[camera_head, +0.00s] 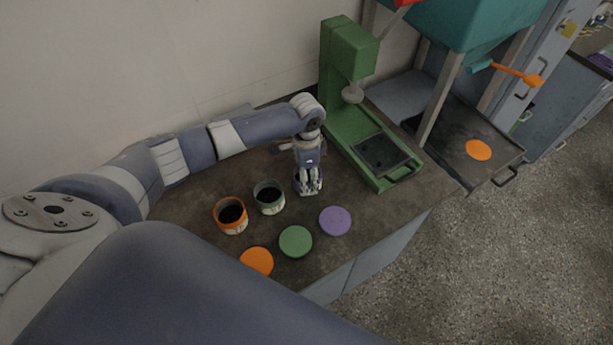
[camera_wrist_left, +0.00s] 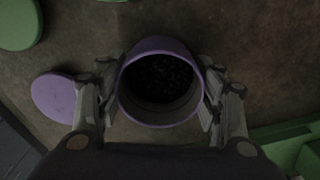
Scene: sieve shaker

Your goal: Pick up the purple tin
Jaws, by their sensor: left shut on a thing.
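The purple tin (camera_wrist_left: 160,117) is open at the top and holds dark, grainy contents. My left gripper (camera_wrist_left: 160,95) has a finger on either side of it and is shut on its wall in the left wrist view. In the head view my left gripper (camera_head: 308,184) reaches down at the tin and hides most of it. The frames do not clearly show whether the tin touches the bench. A purple lid (camera_head: 335,221) lies flat on the bench near the tin, and it also shows in the left wrist view (camera_wrist_left: 53,97). My right gripper is not in view.
An orange tin (camera_head: 230,228) and a green tin (camera_head: 269,207) stand open left of the gripper. A green lid (camera_head: 296,241) and an orange lid (camera_head: 257,261) lie in front. A green press (camera_head: 345,125) stands behind right. The bench's front edge is beyond the lids.

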